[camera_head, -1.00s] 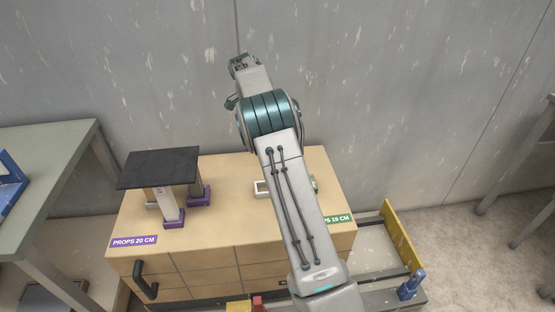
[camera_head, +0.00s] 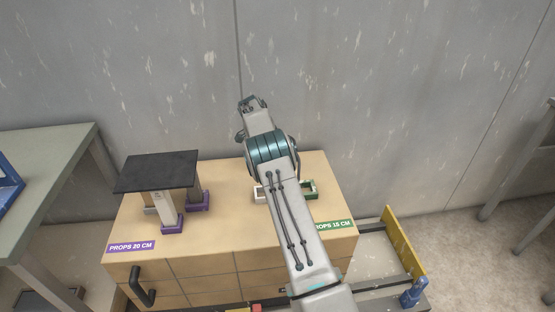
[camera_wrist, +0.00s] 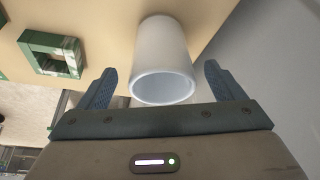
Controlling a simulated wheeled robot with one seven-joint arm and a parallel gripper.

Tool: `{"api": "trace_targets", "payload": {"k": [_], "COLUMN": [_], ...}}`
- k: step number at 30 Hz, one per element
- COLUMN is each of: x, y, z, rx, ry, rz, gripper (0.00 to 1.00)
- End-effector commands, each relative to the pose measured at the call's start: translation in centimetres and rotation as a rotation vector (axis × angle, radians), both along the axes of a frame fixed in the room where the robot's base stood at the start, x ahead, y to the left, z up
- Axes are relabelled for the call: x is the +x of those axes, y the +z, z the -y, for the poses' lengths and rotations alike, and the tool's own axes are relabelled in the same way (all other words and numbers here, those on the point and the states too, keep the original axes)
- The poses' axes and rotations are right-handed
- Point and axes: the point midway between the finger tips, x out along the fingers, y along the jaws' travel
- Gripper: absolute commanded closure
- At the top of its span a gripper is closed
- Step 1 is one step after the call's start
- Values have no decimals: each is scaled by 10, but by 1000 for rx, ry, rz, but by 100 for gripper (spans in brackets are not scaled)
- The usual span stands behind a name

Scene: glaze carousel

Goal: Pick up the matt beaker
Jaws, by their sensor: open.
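A plain white beaker (camera_wrist: 164,50) shows in the wrist view, its open mouth toward the camera and its body toward the wooden top. I cannot tell from this view alone whether its finish is matt. My gripper (camera_wrist: 158,82) is open, with one blue finger on each side of the beaker's mouth and gaps between. The gripper is not shut on it. In the head view my gripper (camera_head: 252,103) is at the far end of the arm, and the beaker is not visible there.
A wooden cabinet top (camera_head: 232,222) carries a dark plate (camera_head: 157,170) on purple-footed props at left. A green-and-white hollow block (camera_head: 309,189) lies beside my arm. A grey wall stands close behind. A green-grey table (camera_head: 50,165) is at left.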

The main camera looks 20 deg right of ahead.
Motion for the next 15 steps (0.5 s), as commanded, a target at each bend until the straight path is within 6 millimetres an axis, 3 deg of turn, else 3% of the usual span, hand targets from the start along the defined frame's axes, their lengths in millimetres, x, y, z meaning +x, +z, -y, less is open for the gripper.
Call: {"api": "trace_targets", "payload": {"k": [9, 15], "x": [4, 5], "y": [-39, -44], "z": [18, 20], "rx": [0, 0], "ry": [1, 1], "rz": [-1, 0], "gripper": [12, 12]}}
